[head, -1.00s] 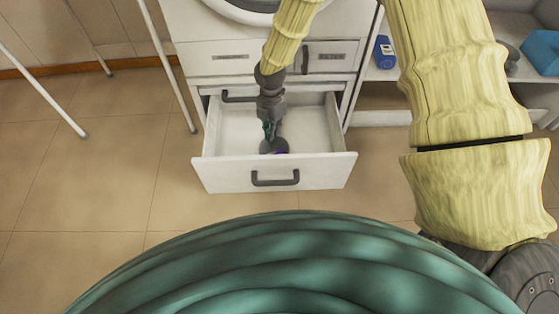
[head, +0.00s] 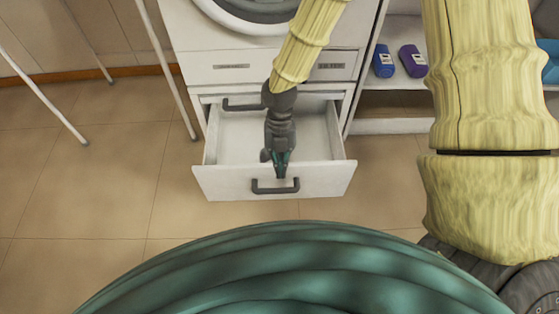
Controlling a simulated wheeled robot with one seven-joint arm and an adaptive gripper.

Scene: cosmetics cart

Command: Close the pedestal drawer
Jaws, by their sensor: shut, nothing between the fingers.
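The pedestal drawer (head: 222,184) is white and pulled well out from the white unit under a round-doored machine. Its front panel carries a dark bar handle (head: 275,187). My gripper (head: 279,173) points down with its fingers shut and empty. Its tips overlap the top edge of the drawer's front panel near the middle, just above the handle. I cannot tell whether they touch the panel. A small dark round shape beside the fingers is partly hidden, and I cannot tell what it is. The visible drawer floor looks otherwise bare.
A second dark handle (head: 242,105) shows behind the drawer's opening. Thin white legs (head: 180,105) stand at left. The tiled floor (head: 110,190) in front is clear.

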